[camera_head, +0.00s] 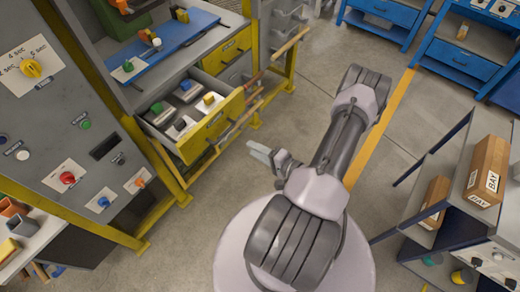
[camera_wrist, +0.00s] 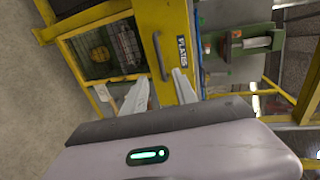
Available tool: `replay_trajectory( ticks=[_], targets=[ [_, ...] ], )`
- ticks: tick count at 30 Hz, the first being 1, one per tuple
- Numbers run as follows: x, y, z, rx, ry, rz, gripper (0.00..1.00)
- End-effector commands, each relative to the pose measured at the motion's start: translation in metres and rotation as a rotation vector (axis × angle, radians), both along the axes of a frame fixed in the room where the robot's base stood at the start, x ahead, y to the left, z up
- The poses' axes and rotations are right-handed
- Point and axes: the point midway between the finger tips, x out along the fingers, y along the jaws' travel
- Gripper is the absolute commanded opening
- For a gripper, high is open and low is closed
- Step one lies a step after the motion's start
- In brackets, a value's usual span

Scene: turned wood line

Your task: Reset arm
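My gripper (camera_head: 268,157) is at the end of my bent arm, in the middle of the head view, to the right of an open yellow drawer. In the wrist view its two pale fingers (camera_wrist: 160,88) stand apart with nothing between them. The yellow drawer front (camera_wrist: 175,40), with a dark handle and a label that seems to read PLATES, lies beyond the fingers. I see no contact between gripper and drawer.
A grey control panel (camera_head: 40,115) with coloured knobs stands at the left. A blue-topped bench (camera_head: 165,48) is above the drawer. A grey shelf rack with cardboard boxes (camera_head: 489,170) stands at the right. Blue workbenches (camera_head: 462,60) are at the back. Open floor (camera_head: 310,75) lies between.

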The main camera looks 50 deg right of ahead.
Motion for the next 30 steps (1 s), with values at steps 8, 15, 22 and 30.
replay_trajectory(
  ticks=[8,15,22,30],
  targets=[
    [-0.022,-0.001,0.004,0.0,0.0,0.0,0.34],
    [-0.022,-0.001,0.004,0.0,0.0,0.0,0.34],
    [0.002,0.01,0.038,0.01,0.0,0.15,0.34],
    [0.047,0.165,0.194,-0.039,0.35,0.922,0.34]
  ],
)
